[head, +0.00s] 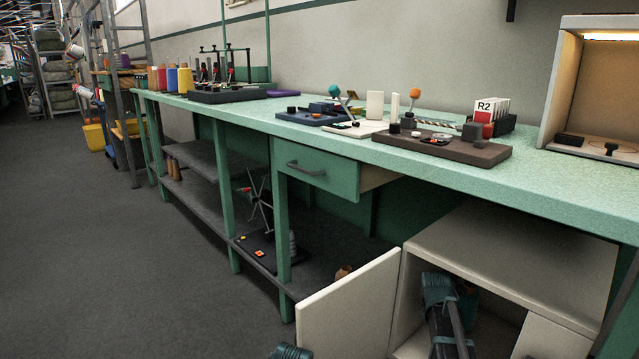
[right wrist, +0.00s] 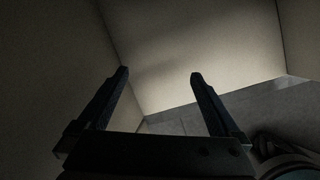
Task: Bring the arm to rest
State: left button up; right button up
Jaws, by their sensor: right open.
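My right arm reaches into the open pale cabinet (head: 520,245) under the bench, at the bottom right of the head view. Its gripper is hidden there by the arm and the cabinet. In the right wrist view my right gripper (right wrist: 159,76) is open, its two dark fingers apart with nothing between them. Pale panels (right wrist: 200,45) that look like the cabinet's inside fill most of that view. No contact between fingers and walls can be made out. My left gripper is not clearly in view.
The cabinet door (head: 350,305) stands open beside my arm. The green bench (head: 560,195) runs above, with a drawer (head: 318,170) partly pulled out. A dark tray (head: 470,150) and a lit box (head: 590,90) stand on it. The grey floor (head: 110,240) at left is clear.

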jog(key=s+a+f+m+g+y, duration=0.1)
jog(key=s+a+m+g+y, duration=0.15)
jog(key=s+a+m, duration=1.7)
jog(key=s+a+r+n+p, duration=0.1)
jog(key=s+a+r+p, duration=0.15)
jog(key=r+p, duration=0.35)
jog(key=s+a+r+n+h+p, duration=0.1)
jog(key=s+a+r+p, duration=0.1)
jog(key=a+r+p, duration=0.25)
jog(key=s+a+r+n+p, duration=0.1)
jog(key=s+a+r+p, duration=0.15)
jog(key=r+p, duration=0.45)
pick_arm(q)
notch_tip(320, 180, up, 53)
jog(key=p, duration=3.6)
jog(key=shift+r, duration=0.2)
pick_arm(e)
notch_tip(320, 180, up, 36)
jog(key=shift+w, duration=0.35)
pick_arm(q)
jog(key=shift+s, duration=0.1)
pick_arm(e)
jog(key=shift+f+m+g, duration=0.1)
jog(key=shift+m+g, duration=0.15)
